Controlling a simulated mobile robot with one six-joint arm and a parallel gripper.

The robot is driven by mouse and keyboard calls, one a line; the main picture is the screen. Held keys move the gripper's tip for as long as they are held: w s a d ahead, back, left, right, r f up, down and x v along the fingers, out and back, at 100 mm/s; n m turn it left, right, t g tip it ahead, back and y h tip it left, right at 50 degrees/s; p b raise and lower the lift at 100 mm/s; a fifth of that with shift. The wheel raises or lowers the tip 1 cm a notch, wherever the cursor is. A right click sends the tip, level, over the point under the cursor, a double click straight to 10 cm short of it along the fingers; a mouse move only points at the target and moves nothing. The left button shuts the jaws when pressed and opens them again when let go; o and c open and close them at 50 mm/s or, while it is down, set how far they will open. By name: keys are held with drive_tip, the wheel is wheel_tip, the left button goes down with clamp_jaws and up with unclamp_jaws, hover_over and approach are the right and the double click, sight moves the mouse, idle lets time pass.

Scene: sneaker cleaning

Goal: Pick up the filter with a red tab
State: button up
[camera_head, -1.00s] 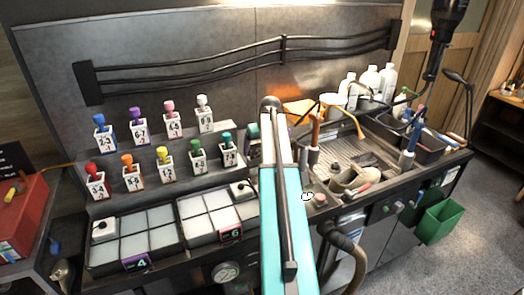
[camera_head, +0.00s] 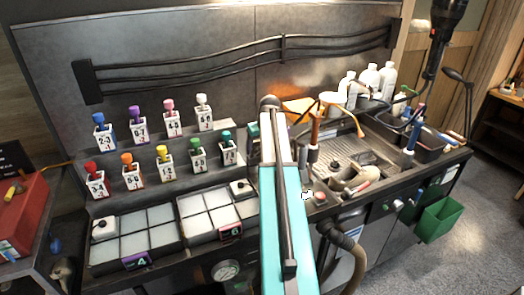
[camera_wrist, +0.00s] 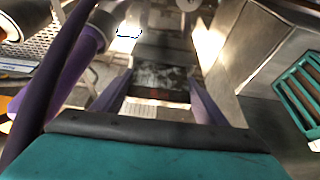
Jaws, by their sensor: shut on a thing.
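My gripper (camera_wrist: 158,98) shows in the wrist view as two purple fingers, one on each side of a dark, worn, flat piece (camera_wrist: 160,76). The fingers are shut on this piece. A small reddish mark shows at its near edge, but the picture is too blurred to tell whether this is a red tab. In the head view my teal arm reaches up the middle of the bench and hides my gripper and what it holds. Two trays of pale square panels lie at lower left, one with a purple 4 label (camera_head: 137,260) and one with a reddish 6 label (camera_head: 231,231).
Several numbered bottles with coloured caps stand left of my arm. The sink (camera_head: 335,150) with orange tubing (camera_head: 345,110) lies to its right. In the wrist view a teal slotted part (camera_wrist: 300,92) is at right, and a purple tube (camera_wrist: 70,65) at left. A green bin (camera_head: 440,220) hangs at right.

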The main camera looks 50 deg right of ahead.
drive_tip(key=shift+r, duration=0.1)
wheel_tip(320, 180, up, 28)
drive_tip(key=b, duration=0.7)
idle(0.4)
idle(0.5)
drive_tip(key=shift+s, duration=0.1)
